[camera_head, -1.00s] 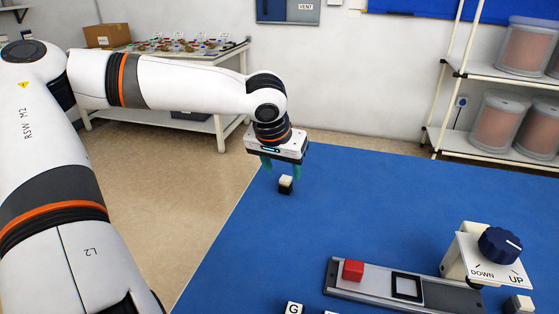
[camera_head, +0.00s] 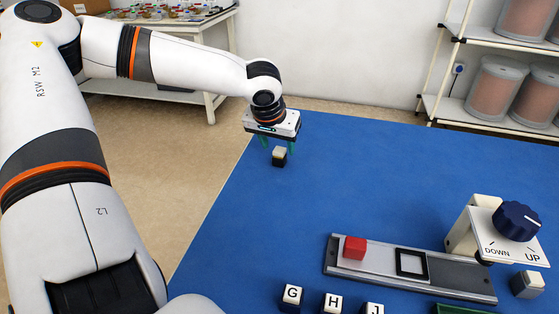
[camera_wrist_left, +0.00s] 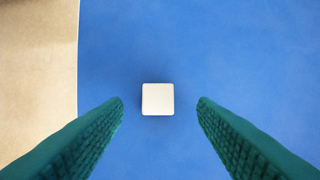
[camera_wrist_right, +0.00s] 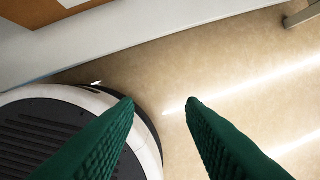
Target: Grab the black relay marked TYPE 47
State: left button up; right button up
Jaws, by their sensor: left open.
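A small block, black below with a cream top (camera_head: 279,157), stands near the table's far left edge. No TYPE 47 marking can be read on it, so I cannot tell whether it is the relay. My left gripper (camera_head: 278,144) hangs above it, pointing down, fingers apart and empty. In the left wrist view the cream top (camera_wrist_left: 158,99) shows centred between the green fingers, not touched by either. My right gripper (camera_wrist_right: 160,101) shows only in its own wrist view, fingers apart and empty over the floor, away from the table.
Black-and-white blocks marked G (camera_head: 292,296), H (camera_head: 333,302) and J (camera_head: 372,308) stand at the front. A grey rail (camera_head: 460,288) holds a red block (camera_head: 354,247) and a black frame (camera_head: 411,263). A DOWN/UP knob (camera_head: 516,221) stands right. The blue table's (camera_head: 360,180) middle is clear.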

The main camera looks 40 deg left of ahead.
aim_at(279, 151)
pick_arm(q)
jog(key=x, duration=0.3)
jog(key=shift+a+f+b, duration=0.1)
jog(key=shift+f+b, duration=0.25)
jog(key=shift+w, duration=0.1)
pick_arm(e)
jog(key=r, duration=0.3)
jog(key=shift+w+r, duration=0.25)
jog(key=shift+w, duration=0.05)
pick_arm(q)
jog(key=shift+c, duration=0.5)
jog(key=c, duration=1)
jog(key=shift+r, duration=0.1)
